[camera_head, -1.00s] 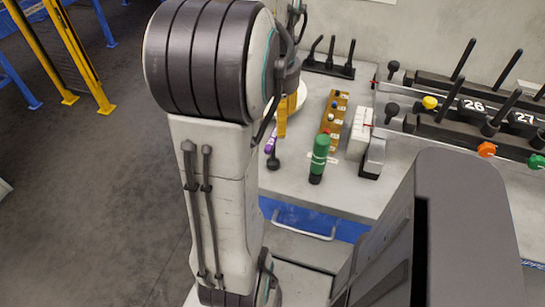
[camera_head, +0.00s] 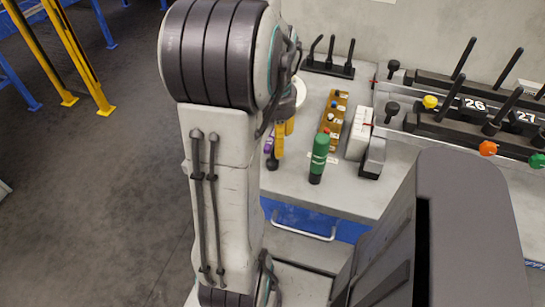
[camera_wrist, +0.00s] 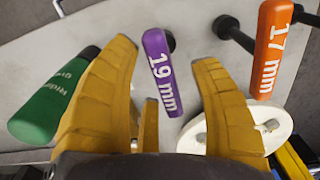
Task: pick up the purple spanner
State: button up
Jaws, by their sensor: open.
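The purple spanner (camera_wrist: 162,78), marked "19 mm", lies between the two yellow fingers in the wrist view. My gripper (camera_wrist: 166,55) is open around its handle, with clear gaps on both sides. In the head view only a small bit of the purple spanner (camera_head: 268,143) shows beside my gripper (camera_head: 279,138), at the left end of the grey bench. My arm hides most of that area.
A green cylinder (camera_wrist: 55,100) lies close outside the left finger in the wrist view. An orange "17 mm" handle (camera_wrist: 271,48) is at the upper right. A white round disc (camera_wrist: 275,128) is beside the right finger. The bench (camera_head: 350,195) carries a wooden rack (camera_head: 338,104).

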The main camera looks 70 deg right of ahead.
jog(key=shift+f, duration=0.25)
dwell(0.5)
grip_shut()
dwell(0.6)
